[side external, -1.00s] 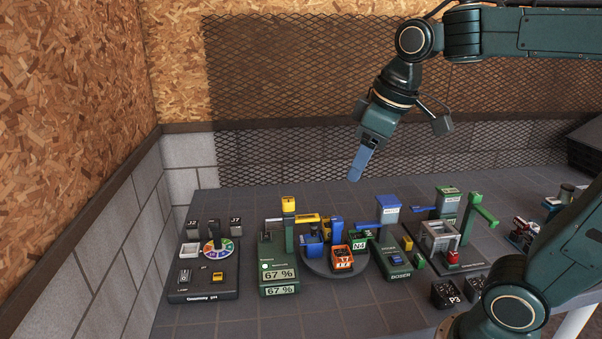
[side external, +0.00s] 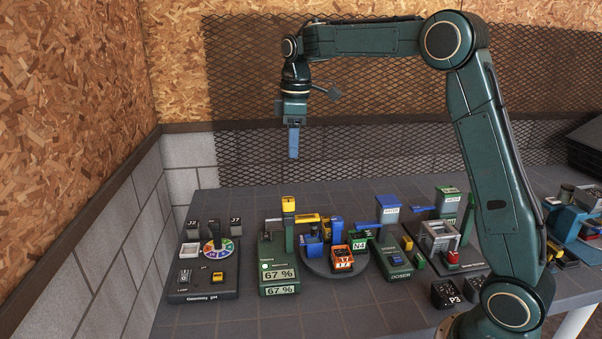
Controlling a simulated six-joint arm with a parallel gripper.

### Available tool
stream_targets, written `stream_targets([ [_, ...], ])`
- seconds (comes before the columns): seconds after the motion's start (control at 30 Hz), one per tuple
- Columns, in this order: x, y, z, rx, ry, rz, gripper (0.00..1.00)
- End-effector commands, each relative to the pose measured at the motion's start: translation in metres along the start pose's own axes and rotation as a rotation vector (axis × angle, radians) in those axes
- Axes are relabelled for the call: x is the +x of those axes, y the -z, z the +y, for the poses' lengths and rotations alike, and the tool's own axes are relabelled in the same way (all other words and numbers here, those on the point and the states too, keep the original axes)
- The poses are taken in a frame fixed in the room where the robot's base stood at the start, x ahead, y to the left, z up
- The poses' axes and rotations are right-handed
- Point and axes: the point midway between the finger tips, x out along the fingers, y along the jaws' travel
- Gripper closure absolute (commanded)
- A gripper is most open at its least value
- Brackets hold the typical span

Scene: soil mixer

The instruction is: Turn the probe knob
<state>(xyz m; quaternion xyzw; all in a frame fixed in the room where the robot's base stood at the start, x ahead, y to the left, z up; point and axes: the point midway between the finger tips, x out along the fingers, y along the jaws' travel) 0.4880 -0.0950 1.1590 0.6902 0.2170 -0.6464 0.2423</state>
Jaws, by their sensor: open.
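My gripper (side external: 293,152) hangs in the air pointing straight down, apart from everything. In the picture it is above a green device (side external: 277,270) with two 67 % displays. At the back of this device stands a dark green post with a yellow knob-like cap (side external: 288,203) and a yellow arm (side external: 307,218) reaching right; this looks like the probe knob, though no readable label confirms it. The blue fingers are seen nearly edge-on, with nothing visible held between them.
Left is a dark pH unit (side external: 203,295) with a coloured dial (side external: 216,247). Right are a round turntable (side external: 320,268) with coloured blocks, a green doser (side external: 398,263) and a blue-topped post (side external: 389,208). A mesh panel (side external: 400,165) stands behind the table.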

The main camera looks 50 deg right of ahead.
Motion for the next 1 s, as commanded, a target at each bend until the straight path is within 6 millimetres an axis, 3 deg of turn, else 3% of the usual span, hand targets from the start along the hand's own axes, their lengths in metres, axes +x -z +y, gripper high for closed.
stream_targets([
  [0.1, 0.019, 0.008, 0.020, -0.046, 0.025, -0.022, 0.47],
  [0.33, 0.040, 0.014, 0.041, -0.104, 0.053, -0.041, 0.47],
  [0.77, 0.047, 0.014, 0.044, -0.113, 0.057, -0.044, 0.47],
  [1.0, 0.068, 0.013, 0.042, -0.113, 0.059, -0.046, 0.47],
])
